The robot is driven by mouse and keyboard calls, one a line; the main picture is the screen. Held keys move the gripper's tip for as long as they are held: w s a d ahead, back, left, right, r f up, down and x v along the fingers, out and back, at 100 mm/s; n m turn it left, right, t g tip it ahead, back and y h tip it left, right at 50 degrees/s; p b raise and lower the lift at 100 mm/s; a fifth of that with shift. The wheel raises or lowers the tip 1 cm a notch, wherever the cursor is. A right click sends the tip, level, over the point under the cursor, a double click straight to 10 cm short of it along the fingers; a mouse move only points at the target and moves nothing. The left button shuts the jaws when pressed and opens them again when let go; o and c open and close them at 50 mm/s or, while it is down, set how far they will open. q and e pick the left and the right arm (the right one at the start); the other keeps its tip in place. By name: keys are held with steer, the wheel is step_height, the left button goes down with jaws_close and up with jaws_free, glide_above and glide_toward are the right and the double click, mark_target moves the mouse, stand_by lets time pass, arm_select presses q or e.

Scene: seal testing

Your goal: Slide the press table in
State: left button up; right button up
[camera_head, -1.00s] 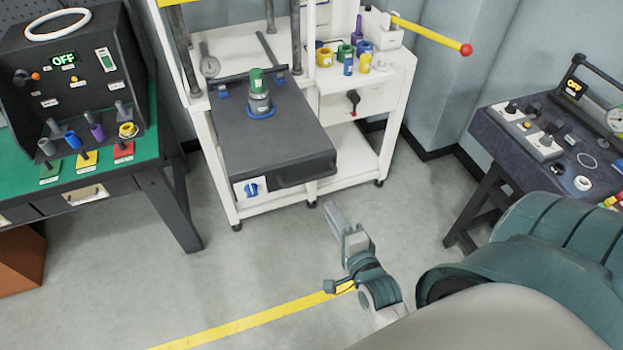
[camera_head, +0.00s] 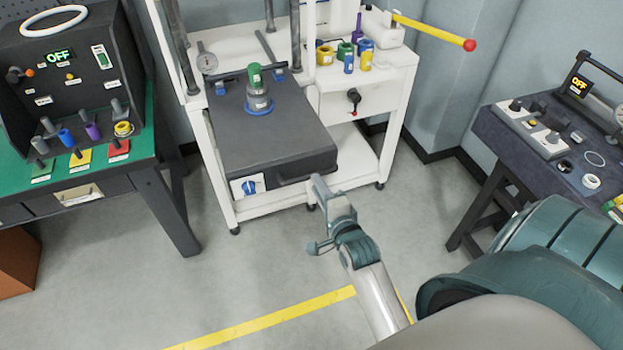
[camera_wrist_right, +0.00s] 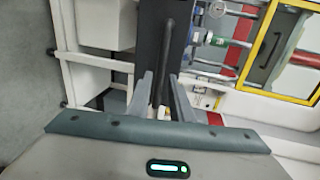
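The press table (camera_head: 285,140) is a dark grey slab standing out from the white press frame (camera_head: 222,200) toward me. A green-topped grey fitting on a blue ring (camera_head: 259,100) stands on it. Its dark handle (camera_head: 300,176) is on the front edge. My right gripper (camera_head: 319,184) is just in front of the handle's right end. In the right wrist view the gripper (camera_wrist_right: 161,76) is open, with the handle bar (camera_wrist_right: 165,55) lined up between its fingers; I cannot tell how deep it sits. My left gripper is not in view.
A green-topped bench (camera_head: 140,165) with a control box stands at the left. A dark test bench (camera_head: 487,125) is at the right. A white side shelf (camera_head: 385,75) holds coloured rings and a yellow lever (camera_head: 430,32). The floor in front is clear.

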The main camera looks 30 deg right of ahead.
steer(key=shift+b+x, duration=1.3)
steer(key=shift+x, duration=1.55)
jaws_close()
